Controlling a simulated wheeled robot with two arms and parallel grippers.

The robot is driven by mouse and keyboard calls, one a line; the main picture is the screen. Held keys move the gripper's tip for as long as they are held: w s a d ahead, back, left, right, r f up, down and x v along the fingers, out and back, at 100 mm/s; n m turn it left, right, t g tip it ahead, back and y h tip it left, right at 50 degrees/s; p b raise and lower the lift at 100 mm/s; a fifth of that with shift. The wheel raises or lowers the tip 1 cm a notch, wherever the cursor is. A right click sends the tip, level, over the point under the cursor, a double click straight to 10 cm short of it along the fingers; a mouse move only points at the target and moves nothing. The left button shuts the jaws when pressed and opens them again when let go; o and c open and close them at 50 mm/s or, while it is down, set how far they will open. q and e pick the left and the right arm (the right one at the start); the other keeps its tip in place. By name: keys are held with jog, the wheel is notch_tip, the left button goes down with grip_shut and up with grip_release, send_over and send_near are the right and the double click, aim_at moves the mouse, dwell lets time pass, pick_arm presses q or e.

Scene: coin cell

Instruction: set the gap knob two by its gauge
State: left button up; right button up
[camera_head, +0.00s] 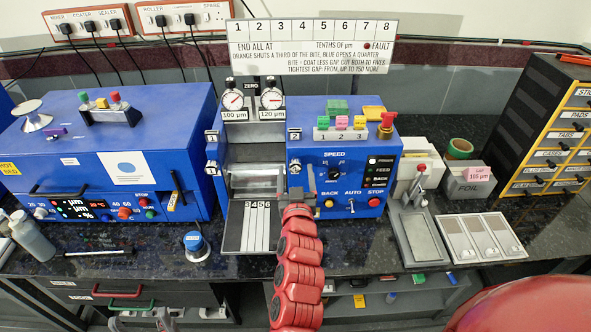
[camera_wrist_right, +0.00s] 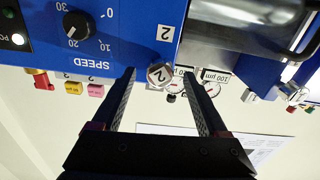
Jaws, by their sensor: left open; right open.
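Gap knob two (camera_head: 295,166) is a small pale knob on the left edge of the blue machine's front, below a "2" plate. In the right wrist view, upside down, the knob (camera_wrist_right: 160,75) shows a "2" and lies between the fingertips of my open right gripper (camera_wrist_right: 160,76), with space on both sides. In the head view my right gripper (camera_head: 296,194) is just below the knob, mostly hidden by its red arm. The right gauge (camera_head: 271,98), over a "120 µm" label, is its dial; the needle is too small to read. My left gripper (camera_head: 142,320) is open at the bottom edge.
The left gauge (camera_head: 233,100) has a "100 µm" label. A numbered sign (camera_head: 312,45) stands behind. Below the rollers (camera_head: 256,182) is a striped feed plate (camera_head: 245,228). The speed dial (camera_wrist_right: 76,25) sits near the right gripper.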

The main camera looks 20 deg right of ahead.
jog(key=shift+w+d, duration=0.2)
jog(key=shift+w, duration=0.4)
grip_shut()
